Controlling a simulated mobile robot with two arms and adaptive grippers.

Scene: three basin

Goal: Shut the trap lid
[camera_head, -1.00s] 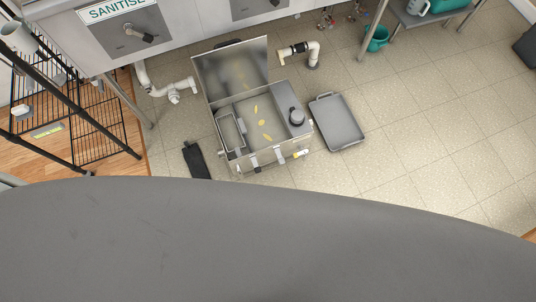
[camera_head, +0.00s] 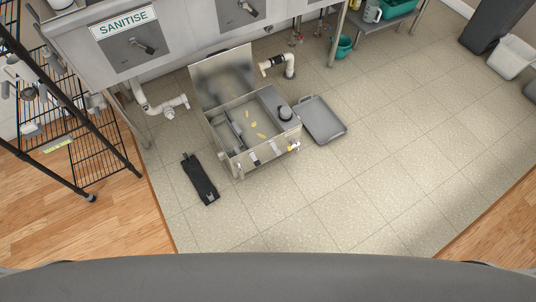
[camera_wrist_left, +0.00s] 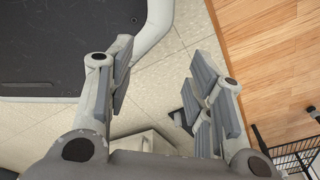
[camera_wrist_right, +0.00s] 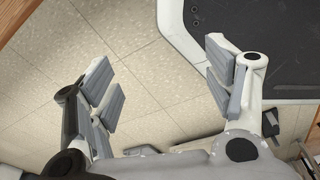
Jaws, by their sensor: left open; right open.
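The trap is a metal box (camera_head: 240,158) on the tiled floor under the sink. Its lid (camera_head: 222,77) stands raised at the back edge, tilted up. In the right wrist view my right gripper (camera_wrist_right: 165,95) is open and empty, also above the floor. Neither gripper shows in the head view, and neither touches the trap.
A grey tray (camera_head: 324,121) lies right of the trap. A black flat object (camera_head: 200,179) lies to its left. White pipes (camera_head: 160,107) hang behind. A black wire rack (camera_head: 95,150) stands at left. The tiled floor (camera_head: 330,195) in front is clear.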

